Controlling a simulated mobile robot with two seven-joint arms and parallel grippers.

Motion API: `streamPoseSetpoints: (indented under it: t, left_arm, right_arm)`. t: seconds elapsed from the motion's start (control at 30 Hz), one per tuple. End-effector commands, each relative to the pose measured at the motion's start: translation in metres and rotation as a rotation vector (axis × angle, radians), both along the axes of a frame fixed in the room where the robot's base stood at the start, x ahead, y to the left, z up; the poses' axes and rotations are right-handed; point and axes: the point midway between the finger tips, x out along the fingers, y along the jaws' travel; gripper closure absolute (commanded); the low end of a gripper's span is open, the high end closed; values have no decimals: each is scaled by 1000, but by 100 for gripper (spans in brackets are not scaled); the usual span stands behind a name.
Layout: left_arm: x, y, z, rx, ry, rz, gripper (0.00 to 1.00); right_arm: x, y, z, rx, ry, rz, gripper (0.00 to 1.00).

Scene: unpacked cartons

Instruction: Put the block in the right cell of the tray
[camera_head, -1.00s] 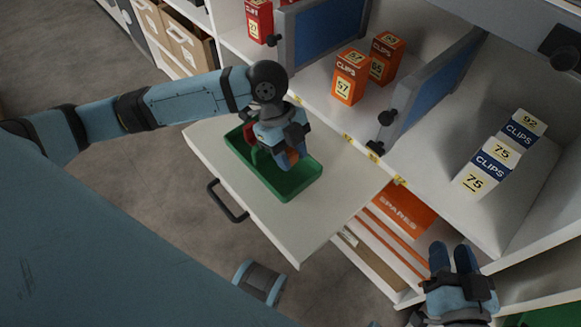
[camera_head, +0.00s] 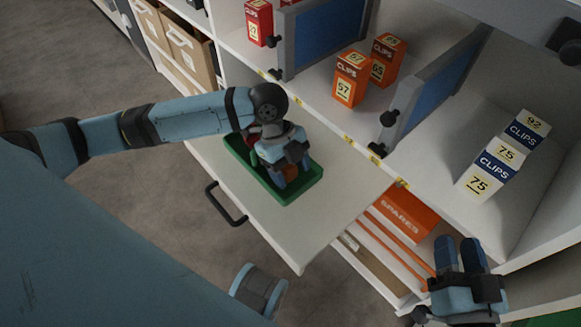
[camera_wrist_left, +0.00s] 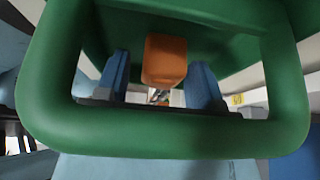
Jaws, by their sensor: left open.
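The green tray (camera_head: 303,190) lies on a pale pull-out board. My left gripper (camera_head: 291,175) is over its right part, pointing down with its fingers open. An orange block (camera_head: 291,172) shows between them, partly hidden. In the left wrist view the orange block (camera_wrist_left: 164,60) is between the two blue fingers (camera_wrist_left: 160,85), with gaps on both sides. A thick green rounded frame (camera_wrist_left: 170,135) fills much of that view; I cannot tell what it belongs to. My right gripper (camera_head: 460,255) is at the lower right, away from the tray, its fingers close together.
Something red (camera_head: 252,129) shows at the tray's far-left end beside my left gripper, mostly hidden. Behind the board is a shelf with orange clips boxes (camera_head: 349,82), white-blue clips boxes (camera_head: 487,172) and blue dividers (camera_head: 432,95). The board's front right part (camera_head: 320,215) is clear.

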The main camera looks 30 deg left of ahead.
Motion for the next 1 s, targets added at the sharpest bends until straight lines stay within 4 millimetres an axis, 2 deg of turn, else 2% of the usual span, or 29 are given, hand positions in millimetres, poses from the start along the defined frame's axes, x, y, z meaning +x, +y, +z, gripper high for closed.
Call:
streamPoseSetpoints:
  t: [0.13,0.27,0.33,0.4,0.7,1.0]
  left_arm:
    - [0,0,4,1,-2,-1,39]
    - [3,7,22,2,-3,1,39]
    - [4,12,35,3,-2,0,39]
    - [7,17,50,1,-3,1,39]
    - [14,38,101,0,-2,1,39]
    - [15,43,114,0,1,0,39]
  right_arm:
    - [0,0,1,4,-5,1,61]
    - [1,-1,5,-15,11,-2,61]
    - [-1,-6,-16,-49,87,-19,61]
    - [-3,-11,-27,-79,136,-29,61]
    - [-13,-27,-62,-177,294,-55,61]
    - [-17,-33,-73,-203,338,-61,61]
